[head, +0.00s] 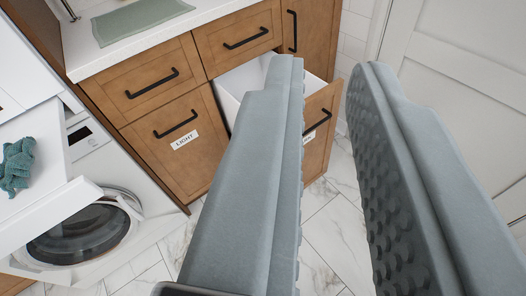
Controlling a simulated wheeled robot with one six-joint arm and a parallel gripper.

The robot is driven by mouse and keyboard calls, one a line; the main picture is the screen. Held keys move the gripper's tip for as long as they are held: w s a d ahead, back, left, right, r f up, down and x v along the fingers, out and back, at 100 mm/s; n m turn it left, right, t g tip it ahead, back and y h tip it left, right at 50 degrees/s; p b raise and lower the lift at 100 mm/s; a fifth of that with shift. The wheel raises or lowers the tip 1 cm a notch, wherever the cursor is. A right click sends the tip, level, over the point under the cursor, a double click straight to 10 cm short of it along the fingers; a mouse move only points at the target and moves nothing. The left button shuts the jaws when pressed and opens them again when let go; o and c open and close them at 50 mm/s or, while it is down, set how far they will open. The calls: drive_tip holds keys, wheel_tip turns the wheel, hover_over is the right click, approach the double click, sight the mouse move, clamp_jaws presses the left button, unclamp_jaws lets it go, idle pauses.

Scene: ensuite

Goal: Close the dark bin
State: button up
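The dark bin (318,152) is a pulled-out wooden drawer front with a black bar handle and a small label, mostly hidden by my gripper's left finger. Its white inside (241,80) shows behind that finger. My gripper (327,75) is open and empty, its two grey fingers wide apart in the foreground. The fingertips appear over the right side of the open bin; I cannot tell whether they touch it. The bin marked LIGHT (178,140) is shut, to the left of it.
A white washer (85,235) stands at left, with a teal cloth (16,166) on a pulled-out white shelf or drawer above it. Shut drawers (150,85) lie under the white counter (155,38). A white door (460,85) is at right. Marble floor (335,235) is clear between.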

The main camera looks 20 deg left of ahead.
drive_tip(key=w+f, duration=0.2)
drive_tip(key=w, duration=0.1)
drive_tip(key=w+a+f+m+g, duration=0.1)
drive_tip(key=w+f, duration=0.1)
drive_tip(key=w, duration=0.1)
drive_tip(key=w+f+g, duration=0.1)
drive_tip(key=w+f, duration=0.1)
drive_tip(key=w, duration=0.1)
drive_tip(key=shift+a+f+m, duration=0.25)
drive_tip(key=shift+f+m, duration=0.05)
drive_tip(key=shift+f, duration=0.1)
clamp_jaws()
drive_tip(key=w+a+f+m+g, duration=0.1)
drive_tip(key=w+a+f+g, duration=0.1)
drive_tip(key=w+f, duration=0.6)
drive_tip(key=w+a+f+m+g, duration=0.2)
drive_tip(key=w+a+f, duration=0.2)
drive_tip(key=w+f, duration=0.5)
drive_tip(key=w+a+f+m+g, duration=0.2)
drive_tip(key=w+f, duration=0.6)
drive_tip(key=f, duration=1)
drive_tip(key=shift+w+a+f+g+y, duration=0.15)
drive_tip(key=shift+w+a+g+y, duration=0.15)
drive_tip(key=shift+w+a+g, duration=0.15)
drive_tip(key=shift+a, duration=0.1)
drive_tip(key=w+a, duration=1.9)
drive_tip(key=shift+w, duration=0.1)
